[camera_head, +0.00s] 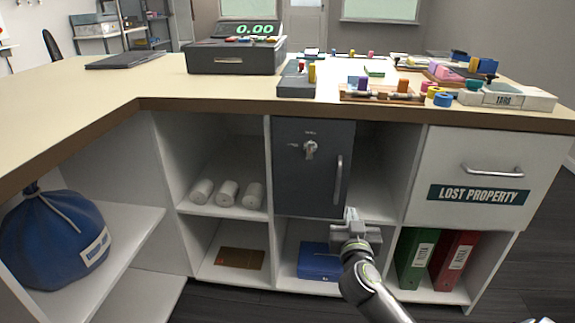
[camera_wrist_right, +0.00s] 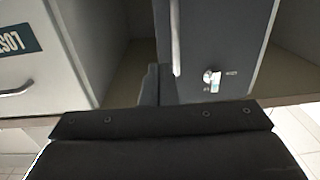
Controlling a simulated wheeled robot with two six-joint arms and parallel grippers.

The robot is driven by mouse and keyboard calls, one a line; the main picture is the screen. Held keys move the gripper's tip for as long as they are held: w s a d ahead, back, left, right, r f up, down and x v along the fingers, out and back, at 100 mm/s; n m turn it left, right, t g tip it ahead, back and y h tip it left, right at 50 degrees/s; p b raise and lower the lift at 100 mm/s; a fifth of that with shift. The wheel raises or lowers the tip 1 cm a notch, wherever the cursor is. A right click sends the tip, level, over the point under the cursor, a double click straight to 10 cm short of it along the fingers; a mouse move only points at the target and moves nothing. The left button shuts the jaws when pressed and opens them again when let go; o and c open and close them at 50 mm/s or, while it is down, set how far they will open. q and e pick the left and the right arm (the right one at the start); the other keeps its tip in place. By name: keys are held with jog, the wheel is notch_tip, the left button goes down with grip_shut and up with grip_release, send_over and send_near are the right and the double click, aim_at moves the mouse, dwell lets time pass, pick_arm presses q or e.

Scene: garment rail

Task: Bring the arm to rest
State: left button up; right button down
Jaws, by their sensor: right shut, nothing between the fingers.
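My right gripper (camera_head: 350,213) is in front of the shelf unit, just below and to the right of the lower corner of the dark grey locker door (camera_head: 308,178). It is shut and empty. In the right wrist view, the gripper's finger (camera_wrist_right: 150,85) shows close to the door (camera_wrist_right: 222,40) and its handle. I cannot tell whether it touches the door. The door has a key (camera_head: 310,150) in its lock and a vertical handle (camera_head: 338,180). I cannot tell whether the door is fully closed. My left gripper is not in view.
The counter (camera_head: 130,85) carries a cash register (camera_head: 235,58) and many small items. Below are paper rolls (camera_head: 227,193), a blue box (camera_head: 318,262), green (camera_head: 414,258) and red binders (camera_head: 454,258), and the lost property drawer (camera_head: 490,155). A blue sack (camera_head: 52,240) sits left.

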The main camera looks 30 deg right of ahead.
jog(key=shift+f, duration=0.1)
